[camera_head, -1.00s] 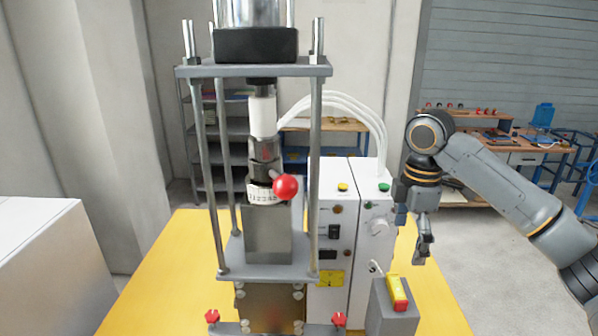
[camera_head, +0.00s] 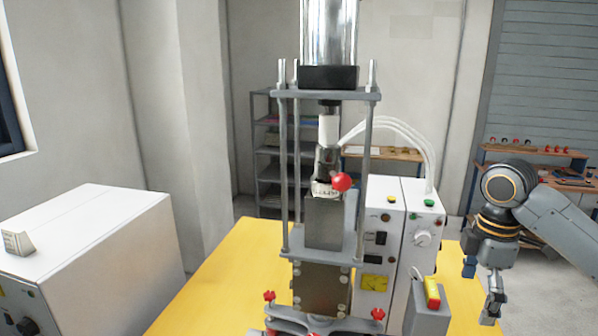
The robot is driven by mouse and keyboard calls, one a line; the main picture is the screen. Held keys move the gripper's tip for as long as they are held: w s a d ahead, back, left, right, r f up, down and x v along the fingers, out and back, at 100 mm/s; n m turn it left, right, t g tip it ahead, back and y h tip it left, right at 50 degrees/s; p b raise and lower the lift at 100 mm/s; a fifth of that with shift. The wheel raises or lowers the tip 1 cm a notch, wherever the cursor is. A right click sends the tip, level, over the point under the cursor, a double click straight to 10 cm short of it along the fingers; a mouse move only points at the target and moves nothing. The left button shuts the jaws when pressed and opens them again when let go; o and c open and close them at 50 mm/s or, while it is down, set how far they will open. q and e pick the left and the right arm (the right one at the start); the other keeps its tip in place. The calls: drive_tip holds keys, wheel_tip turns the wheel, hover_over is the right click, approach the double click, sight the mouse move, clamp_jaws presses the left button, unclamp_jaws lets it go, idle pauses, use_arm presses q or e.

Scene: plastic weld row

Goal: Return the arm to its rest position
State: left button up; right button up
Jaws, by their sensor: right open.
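My right arm comes in from the right edge in the head view. Its gripper (camera_head: 481,292) hangs pointing down to the right of the welding press (camera_head: 322,223). The gripper is open, with its two fingers apart and nothing between them. It is beside the grey box with the yellow-and-red switch (camera_head: 432,293), and a small gap shows between them. My left gripper is not in view.
The press stands on a yellow table (camera_head: 214,281), with a white control cabinet (camera_head: 383,236) behind it. A large white machine (camera_head: 85,250) is at the left. Shelves (camera_head: 268,150) and a workbench (camera_head: 540,156) stand at the back.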

drive_tip(key=s+a+f+m+t+y, duration=0.1)
drive_tip(key=s+a+f, duration=0.2)
drive_tip(key=a+f, duration=0.65)
drive_tip(key=s+a+f+m+y, duration=0.1)
drive_tip(key=s+a+f, duration=0.3)
drive_tip(key=a+f, duration=0.55)
drive_tip(key=s+f+m+t, duration=0.2)
drive_tip(key=s+f+m, duration=0.1)
drive_tip(key=s+f, duration=0.35)
drive_tip(key=s+d+f+m+h, duration=0.25)
drive_tip(key=s+d+m, duration=0.55)
drive_tip(key=s, duration=0.4)
wheel_tip(320, 180, down, 33)
drive_tip(key=s+b, duration=0.2)
drive_tip(key=b, duration=0.5)
use_arm(q)
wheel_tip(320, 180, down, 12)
drive_tip(key=b, duration=0.5)
use_arm(e)
drive_tip(key=s+d+f+g, duration=0.1)
drive_tip(key=s+f, duration=0.7)
drive_tip(key=f, duration=0.3)
drive_tip(key=s+d+f+g, duration=0.1)
drive_tip(key=s+f, duration=0.7)
drive_tip(key=f, duration=0.3)
drive_tip(key=shift+s+d, duration=0.15)
drive_tip(key=shift+d, duration=0.15)
